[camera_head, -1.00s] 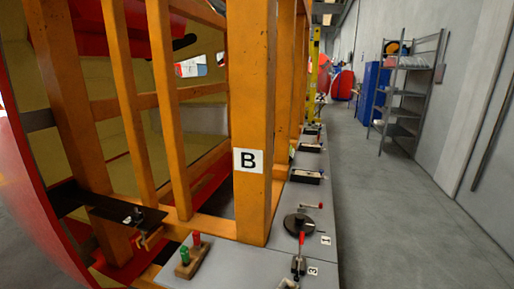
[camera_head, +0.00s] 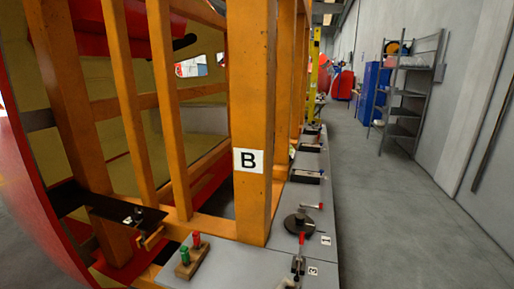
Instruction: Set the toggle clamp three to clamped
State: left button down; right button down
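A toggle clamp with a red-tipped handle (camera_head: 300,246) stands on the grey bench top at the bottom edge of the head view. Its handle points upward. A small white label (camera_head: 313,270) lies beside it and seems to read 3, though it is small and turned. The lower part of the clamp is close to the frame edge, so I cannot tell whether it is clamped. Neither of my grippers is in view.
Orange posts, one marked B (camera_head: 248,161), rise along the bench (camera_head: 232,268). A block with red and green pegs (camera_head: 191,260), a dark round disc (camera_head: 299,222) and black trays (camera_head: 307,177) sit on it. The aisle floor (camera_head: 400,230) at right is clear; a shelf (camera_head: 408,95) stands beyond.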

aim_at(300, 261)
jog(key=l, duration=1.6)
jog(key=u, duration=0.05)
